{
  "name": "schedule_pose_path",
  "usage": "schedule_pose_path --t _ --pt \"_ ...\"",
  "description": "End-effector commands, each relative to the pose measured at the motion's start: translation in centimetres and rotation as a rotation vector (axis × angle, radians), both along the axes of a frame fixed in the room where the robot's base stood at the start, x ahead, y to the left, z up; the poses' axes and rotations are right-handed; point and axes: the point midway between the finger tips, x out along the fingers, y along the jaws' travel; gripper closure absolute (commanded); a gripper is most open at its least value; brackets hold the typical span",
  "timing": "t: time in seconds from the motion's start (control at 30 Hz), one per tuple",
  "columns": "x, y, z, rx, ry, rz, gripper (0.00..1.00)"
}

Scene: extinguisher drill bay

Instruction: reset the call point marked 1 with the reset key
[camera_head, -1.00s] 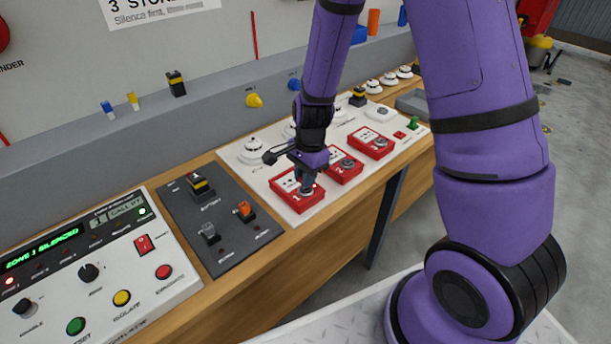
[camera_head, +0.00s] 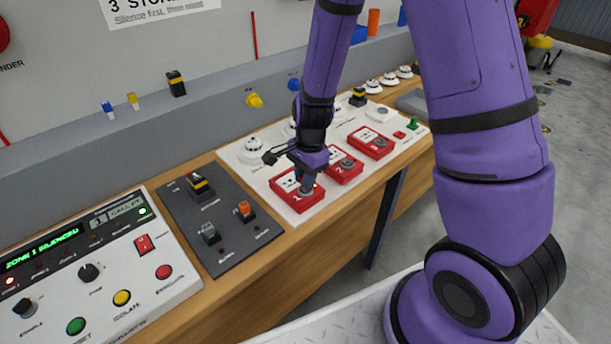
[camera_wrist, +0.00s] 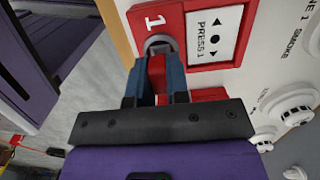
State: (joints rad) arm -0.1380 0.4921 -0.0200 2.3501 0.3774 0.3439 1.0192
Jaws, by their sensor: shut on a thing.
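The call point marked 1 (camera_head: 283,186) is a red box on the white board, the nearest of three in a row. In the wrist view its red face (camera_wrist: 176,24) shows a white 1 and a "PRESS 1" label, with a round grey lock (camera_wrist: 158,42) beside the label. My gripper (camera_head: 306,187) is over this call point. In the wrist view its blue fingers (camera_wrist: 155,72) are shut on a red piece, the reset key (camera_wrist: 157,73). The key's far end is at the lock; how deep it sits is hidden.
Call points 2 (camera_head: 345,168) and 3 (camera_head: 371,142) stand to the right. White detectors (camera_head: 253,150) sit behind. A dark switch plate (camera_head: 220,225) and the alarm panel (camera_head: 110,270), reading "ZONE 1 SILENCED", are at left.

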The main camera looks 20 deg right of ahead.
Motion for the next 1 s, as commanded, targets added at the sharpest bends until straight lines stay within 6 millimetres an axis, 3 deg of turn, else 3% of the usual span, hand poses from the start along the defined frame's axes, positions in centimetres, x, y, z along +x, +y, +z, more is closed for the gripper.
schedule_pose_path --t 1.0 --pt "0.0 0.0 -1.3 0.000 0.000 0.000 1.00"
